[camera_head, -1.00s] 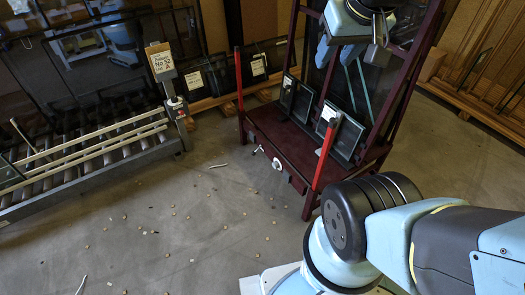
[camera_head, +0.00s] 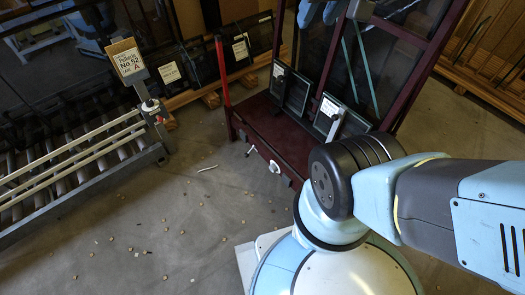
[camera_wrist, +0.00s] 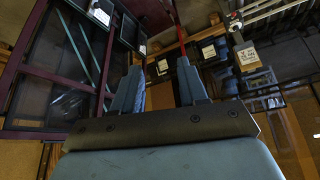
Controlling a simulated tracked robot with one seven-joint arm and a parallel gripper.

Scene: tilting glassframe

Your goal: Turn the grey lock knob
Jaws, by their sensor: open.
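The maroon tilting glass frame (camera_head: 262,112) stands upright in the head view, with dark glass panes on it. A small light grey knob (camera_head: 274,167) sits on the front edge of its base, with a small light lever (camera_head: 250,151) to its left; I cannot tell for sure which is the lock knob. My gripper (camera_head: 319,12) is at the top edge of the head view, well above the base and partly cut off. In the wrist view my gripper (camera_wrist: 159,72) is open, with nothing between its two blue-grey fingers. No knob is clear there.
A red post (camera_head: 223,75) rises at the frame's left corner. A roller conveyor (camera_head: 75,165) with pale rails stands at left, a sign (camera_head: 126,62) on its end post. Labelled panes (camera_head: 170,70) lean behind. Small bits litter the open floor (camera_head: 190,215). My arm covers the lower right.

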